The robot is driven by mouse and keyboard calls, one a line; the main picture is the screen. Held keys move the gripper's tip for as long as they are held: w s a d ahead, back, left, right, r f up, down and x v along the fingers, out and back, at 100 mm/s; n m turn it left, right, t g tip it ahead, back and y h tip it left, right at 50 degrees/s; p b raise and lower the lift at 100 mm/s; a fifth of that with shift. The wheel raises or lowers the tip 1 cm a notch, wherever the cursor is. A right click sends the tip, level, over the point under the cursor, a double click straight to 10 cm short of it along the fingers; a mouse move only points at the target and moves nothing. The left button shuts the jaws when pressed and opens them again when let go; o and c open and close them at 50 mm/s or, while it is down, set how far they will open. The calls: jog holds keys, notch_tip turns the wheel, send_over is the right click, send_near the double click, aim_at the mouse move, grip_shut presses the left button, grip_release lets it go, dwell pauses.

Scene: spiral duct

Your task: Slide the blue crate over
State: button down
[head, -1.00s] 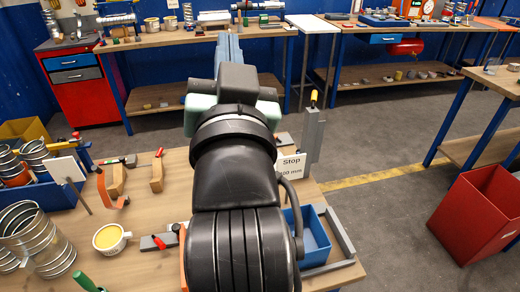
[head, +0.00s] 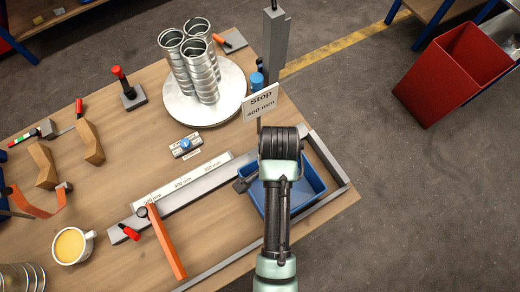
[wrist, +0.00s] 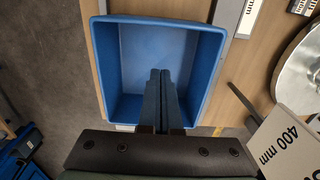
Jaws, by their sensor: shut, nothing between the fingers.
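The blue crate (head: 312,184) is an open, empty box at the front right of the wooden table, inside a grey rail frame. My arm covers its middle in the head view. In the wrist view the crate (wrist: 214,62) fills the upper middle. My gripper (wrist: 160,74) is shut with its two blue fingers together and nothing between them. The fingers point into the crate's opening; I cannot tell whether their tips are inside it or above it. In the head view the fingers are hidden by my arm.
A "Stop 400 mm" sign (head: 261,103) stands just behind the crate. A marked grey rail (head: 190,190) and an orange-handled tool (head: 166,243) lie to the left. Silver duct pieces (head: 203,72) stand on a round plate (head: 188,112) behind. A red bin (head: 452,72) is on the floor.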

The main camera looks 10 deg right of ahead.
jog(key=f+b, duration=0.1)
jog(key=f, duration=0.8)
jog(key=shift+s+f, duration=0.2)
jog(key=a, duration=0.1)
jog(key=s+a+p, duration=0.1)
jog(key=shift+a, duration=0.4)
jog(key=shift+s+a+f, duration=0.1)
jog(key=shift+s+a, duration=0.05)
jog(key=shift+a, duration=0.3)
